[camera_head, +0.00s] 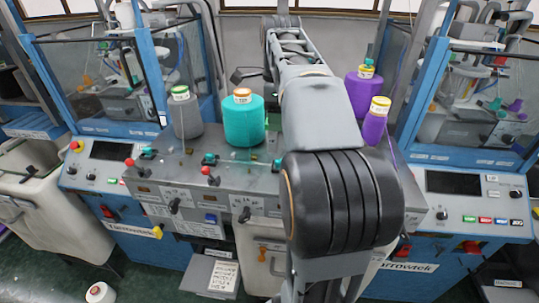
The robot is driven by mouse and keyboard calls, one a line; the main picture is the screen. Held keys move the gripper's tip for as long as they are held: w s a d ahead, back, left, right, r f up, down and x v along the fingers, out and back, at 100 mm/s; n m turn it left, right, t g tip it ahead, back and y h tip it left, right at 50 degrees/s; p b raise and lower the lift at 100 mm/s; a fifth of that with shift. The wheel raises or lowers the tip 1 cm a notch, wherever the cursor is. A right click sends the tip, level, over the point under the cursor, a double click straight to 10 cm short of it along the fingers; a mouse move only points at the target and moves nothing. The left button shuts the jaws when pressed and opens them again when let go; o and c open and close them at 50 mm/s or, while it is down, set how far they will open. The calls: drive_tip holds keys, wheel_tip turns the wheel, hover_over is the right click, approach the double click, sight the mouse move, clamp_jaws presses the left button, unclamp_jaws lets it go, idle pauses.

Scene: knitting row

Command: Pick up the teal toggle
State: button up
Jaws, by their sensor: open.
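Small teal toggles stand on the grey control panel (165,178) between the two knitting machines. One teal toggle (210,157) is near the panel's middle, behind a red toggle (207,170). Another teal toggle (148,151) is at the panel's left, close to a second red one (130,162). A third teal piece (277,163) shows at the left edge of my arm, partly hidden. My arm reaches up and away over the panel's right side and hides part of it. I cannot make out my gripper's fingertips in this view.
A grey cone (188,118), a large teal cone (244,124) and two purple cones (362,92) (375,124) stand behind the panel. Blue-framed machines (108,175) (470,205) flank it. A white cone (100,292) is on the floor. Space above the panel's left half is clear.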

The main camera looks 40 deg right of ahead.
hover_over(278, 160)
wheel_tip(278, 160, down, 7)
drive_tip(key=shift+f, duration=0.1)
drive_tip(key=shift+f+p, duration=0.55)
drive_tip(key=shift+f, duration=2.1)
drive_tip(key=c, duration=0.8)
